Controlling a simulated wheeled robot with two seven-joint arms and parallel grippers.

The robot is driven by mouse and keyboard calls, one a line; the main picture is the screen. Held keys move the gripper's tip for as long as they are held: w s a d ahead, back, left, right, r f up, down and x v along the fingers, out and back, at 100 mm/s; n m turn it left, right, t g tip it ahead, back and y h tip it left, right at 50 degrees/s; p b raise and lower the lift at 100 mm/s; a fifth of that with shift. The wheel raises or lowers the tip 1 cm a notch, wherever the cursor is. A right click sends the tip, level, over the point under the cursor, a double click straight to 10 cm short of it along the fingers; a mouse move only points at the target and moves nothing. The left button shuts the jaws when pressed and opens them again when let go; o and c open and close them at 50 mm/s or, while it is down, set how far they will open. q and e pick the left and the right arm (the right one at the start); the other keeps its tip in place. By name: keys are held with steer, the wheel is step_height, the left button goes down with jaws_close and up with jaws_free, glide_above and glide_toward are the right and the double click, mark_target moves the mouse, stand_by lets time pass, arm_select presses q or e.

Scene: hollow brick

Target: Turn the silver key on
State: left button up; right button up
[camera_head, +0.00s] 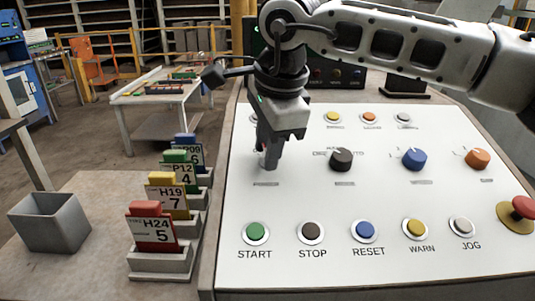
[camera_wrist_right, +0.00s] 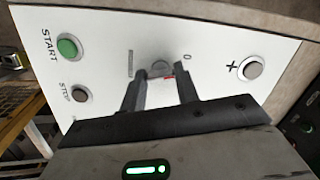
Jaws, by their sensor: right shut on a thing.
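My right gripper (camera_head: 268,158) reaches down from above to the left end of the knob row on the white control panel (camera_head: 300,195). Its fingers are closed around the silver key, which they mostly hide in the head view. In the right wrist view, the small grey key (camera_wrist_right: 160,70) shows between the two fingertips of the right gripper (camera_wrist_right: 160,88), with a red mark and a "0" on the panel beside it. I cannot tell exactly how far the key is turned. My left gripper is in neither view.
Black (camera_head: 341,159), blue (camera_head: 415,158) and orange (camera_head: 478,159) knobs stand to the right. The START button (camera_head: 256,233) and several other buttons line the front. A red emergency button (camera_head: 523,207) is at the right edge. Numbered card holders (camera_head: 160,260) and a grey bin (camera_head: 50,222) stand left.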

steer(key=shift+f+m+b, duration=0.25)
steer(key=shift+m+b, duration=0.65)
steer(key=shift+m+t+b, duration=0.3)
steer(key=shift+m+b, duration=0.55)
steer(key=shift+m, duration=0.05)
steer(key=m+b, duration=0.3)
steer(key=m, duration=0.1)
steer(key=shift+s+r, duration=0.1)
steer(key=shift+r, duration=0.05)
steer(key=shift+r+m+t+b, duration=0.1)
steer(key=shift+m+t+b, duration=0.4)
steer(key=shift+m, duration=0.5)
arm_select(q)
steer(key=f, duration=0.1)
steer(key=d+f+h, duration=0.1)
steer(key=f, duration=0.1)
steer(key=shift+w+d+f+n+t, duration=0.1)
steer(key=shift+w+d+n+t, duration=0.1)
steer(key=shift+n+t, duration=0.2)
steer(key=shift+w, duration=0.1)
arm_select(e)
steer(key=o, duration=1)
